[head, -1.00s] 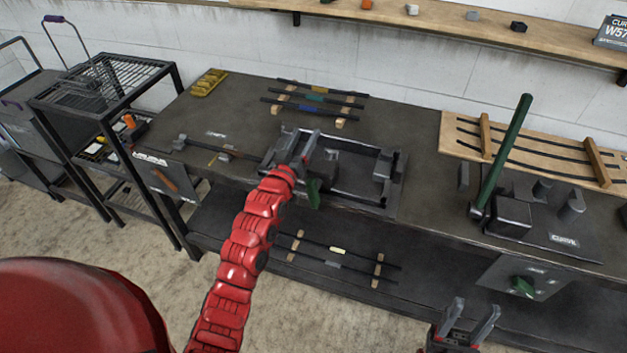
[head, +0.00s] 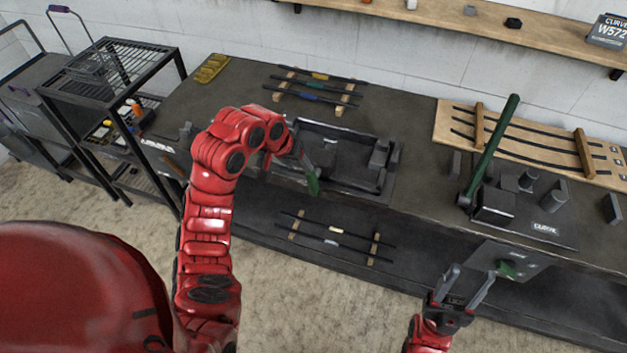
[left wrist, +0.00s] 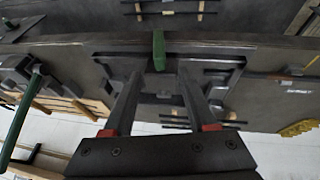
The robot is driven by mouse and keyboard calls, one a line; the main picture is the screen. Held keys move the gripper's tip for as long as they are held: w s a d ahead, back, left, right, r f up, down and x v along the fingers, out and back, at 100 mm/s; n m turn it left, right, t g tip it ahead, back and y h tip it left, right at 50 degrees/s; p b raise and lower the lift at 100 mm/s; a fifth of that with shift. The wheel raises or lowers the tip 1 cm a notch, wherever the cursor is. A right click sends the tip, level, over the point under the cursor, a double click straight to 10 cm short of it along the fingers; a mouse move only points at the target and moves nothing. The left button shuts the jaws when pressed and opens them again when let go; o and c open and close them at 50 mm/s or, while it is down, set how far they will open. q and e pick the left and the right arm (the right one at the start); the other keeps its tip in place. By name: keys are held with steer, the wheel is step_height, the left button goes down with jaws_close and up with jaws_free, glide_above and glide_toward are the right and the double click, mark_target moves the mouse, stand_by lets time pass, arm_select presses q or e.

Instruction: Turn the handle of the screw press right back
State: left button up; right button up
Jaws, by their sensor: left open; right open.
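The screw press appears to be the dark frame (head: 345,150) in the middle of the bench. Its short green handle (head: 313,182) hangs at the front edge and points down toward me. In the left wrist view the green handle (left wrist: 158,50) is just beyond my left gripper (left wrist: 159,74), between the lines of its two spread fingers. That gripper is open and empty; I cannot tell whether it touches the handle. In the head view my red arm partly hides it. My right gripper (head: 462,284) is open and empty, low in front of the bench.
A bending tool with a long green lever (head: 492,150) stands at the right of the bench. A green knob (head: 506,268) sits on a plate below the bench's front edge. Rods on wooden strips (head: 315,88) lie at the back. A black wire rack (head: 105,72) stands at left.

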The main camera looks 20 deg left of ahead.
mark_target(309, 175)
arm_select(q)
steer(key=b+x, duration=0.2)
steer(key=x, duration=0.5)
steer(key=shift+b, duration=0.4)
steer(key=shift+w+d+f+p, duration=0.25)
steer(key=shift+d+f+p, duration=0.05)
steer(key=shift+p, duration=0.65)
steer(key=p+x, duration=0.1)
steer(key=x, duration=0.5)
steer(key=shift+a+p, duration=0.1)
steer(key=shift+p, duration=0.25)
steer(key=shift+w+f, duration=0.25)
steer(key=shift+f, duration=0.1)
jaws_close()
